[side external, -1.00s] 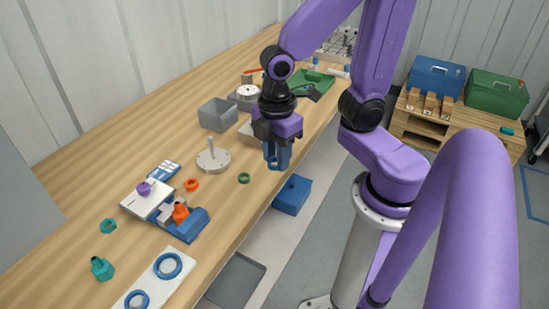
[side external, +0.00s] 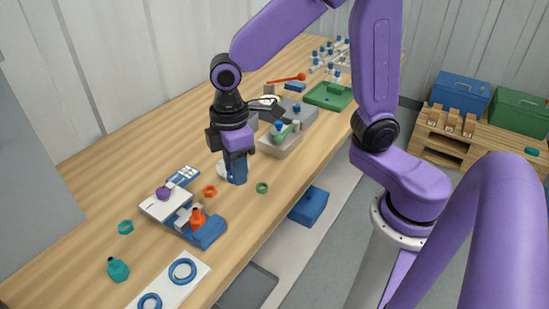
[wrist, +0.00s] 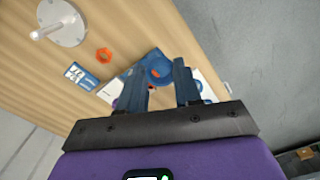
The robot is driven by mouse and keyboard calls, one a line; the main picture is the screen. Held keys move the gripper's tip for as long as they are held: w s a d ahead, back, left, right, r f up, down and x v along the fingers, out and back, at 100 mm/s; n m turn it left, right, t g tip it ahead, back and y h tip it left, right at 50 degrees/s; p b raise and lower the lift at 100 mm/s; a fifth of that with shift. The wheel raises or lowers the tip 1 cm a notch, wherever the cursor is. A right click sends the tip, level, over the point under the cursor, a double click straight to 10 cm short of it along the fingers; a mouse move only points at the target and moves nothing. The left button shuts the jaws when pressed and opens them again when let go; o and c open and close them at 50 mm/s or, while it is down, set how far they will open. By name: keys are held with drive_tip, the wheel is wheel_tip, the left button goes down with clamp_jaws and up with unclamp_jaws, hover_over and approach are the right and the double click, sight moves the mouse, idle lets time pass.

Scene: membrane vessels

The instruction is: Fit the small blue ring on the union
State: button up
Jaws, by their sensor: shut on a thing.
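My gripper (side external: 237,181) is upright above the table, its blue fingers pointing down, to the right of the orange nut. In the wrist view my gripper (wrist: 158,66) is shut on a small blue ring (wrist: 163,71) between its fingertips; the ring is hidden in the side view. An orange fitting (side external: 197,219), which looks like the union, stands upright in a blue holder (side external: 210,233) left of and nearer the camera than my gripper. The ring is apart from the fitting.
A white plate with two blue rings (side external: 182,270) lies at the front edge. Near the holder are an orange nut (side external: 209,191), a green ring (side external: 262,188), a purple piece (side external: 163,193), a teal nut (side external: 126,228) and a teal fitting (side external: 118,269). A disc with a peg (wrist: 62,22) stands behind my gripper.

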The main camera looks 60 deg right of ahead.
drive_tip(key=m, duration=0.2)
hover_over(196, 209)
wheel_tip(196, 209, down, 4)
drive_tip(key=shift+r, duration=0.2)
drive_tip(key=shift+d+f, duration=0.1)
drive_tip(key=shift+f, duration=3.7)
drive_tip(key=o, duration=1.1)
drive_tip(key=shift+c, duration=0.2)
wheel_tip(196, 209, up, 17)
drive_tip(key=shift+r, duration=0.2)
